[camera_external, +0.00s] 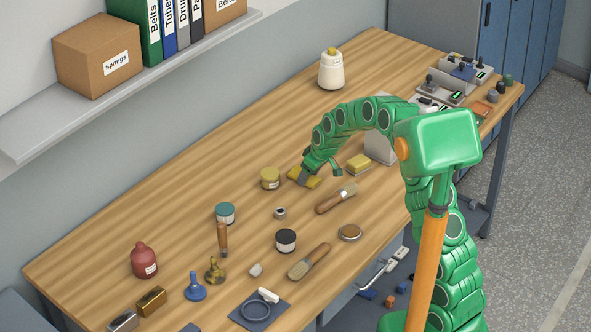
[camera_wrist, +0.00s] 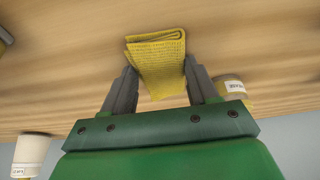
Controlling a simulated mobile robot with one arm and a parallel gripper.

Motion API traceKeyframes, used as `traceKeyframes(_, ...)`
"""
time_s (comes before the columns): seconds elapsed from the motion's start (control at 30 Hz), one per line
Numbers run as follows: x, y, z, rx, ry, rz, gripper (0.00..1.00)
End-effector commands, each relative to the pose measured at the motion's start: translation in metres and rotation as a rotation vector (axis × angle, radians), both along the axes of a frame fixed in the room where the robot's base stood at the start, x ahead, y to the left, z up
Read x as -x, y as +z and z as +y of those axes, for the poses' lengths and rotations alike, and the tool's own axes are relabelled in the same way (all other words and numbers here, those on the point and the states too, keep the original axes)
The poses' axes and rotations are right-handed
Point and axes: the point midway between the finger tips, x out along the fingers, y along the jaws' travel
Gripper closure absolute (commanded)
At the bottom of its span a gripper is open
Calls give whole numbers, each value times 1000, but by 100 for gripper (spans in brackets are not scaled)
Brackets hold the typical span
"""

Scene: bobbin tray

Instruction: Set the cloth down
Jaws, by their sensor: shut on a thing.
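The yellow folded cloth (camera_external: 294,172) is at my gripper (camera_external: 306,177) over the middle of the wooden table (camera_external: 215,150). In the wrist view the cloth (camera_wrist: 157,52), with fine dark marks, sits between the two grey fingers of my gripper (camera_wrist: 160,78), which is shut on it. The fold faces away from the palm. The cloth is at or just above the tabletop; I cannot tell whether it touches. In the external view a grey finger covers part of it.
A yellow-lidded jar (camera_external: 270,179) stands close left of the cloth. A yellow block (camera_external: 359,163) lies to its right and a wooden-handled brush (camera_external: 336,198) in front. A white bottle (camera_external: 331,70) stands farther back. The table's back-left area is clear.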

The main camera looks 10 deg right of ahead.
Motion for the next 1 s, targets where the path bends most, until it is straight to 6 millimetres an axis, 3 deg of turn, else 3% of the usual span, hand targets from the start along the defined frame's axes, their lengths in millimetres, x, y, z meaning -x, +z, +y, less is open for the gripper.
traceKeyframes(0.07, 0, 0, 0, 0, 0, 0, 75)
traceKeyframes(0.37, -1, 7, 0, -1, 0, -2, 75)
traceKeyframes(0.57, -2, 32, 0, -3, 0, -7, 75)
traceKeyframes(1.0, 33, 75, -14, -1, 0, -3, 75)
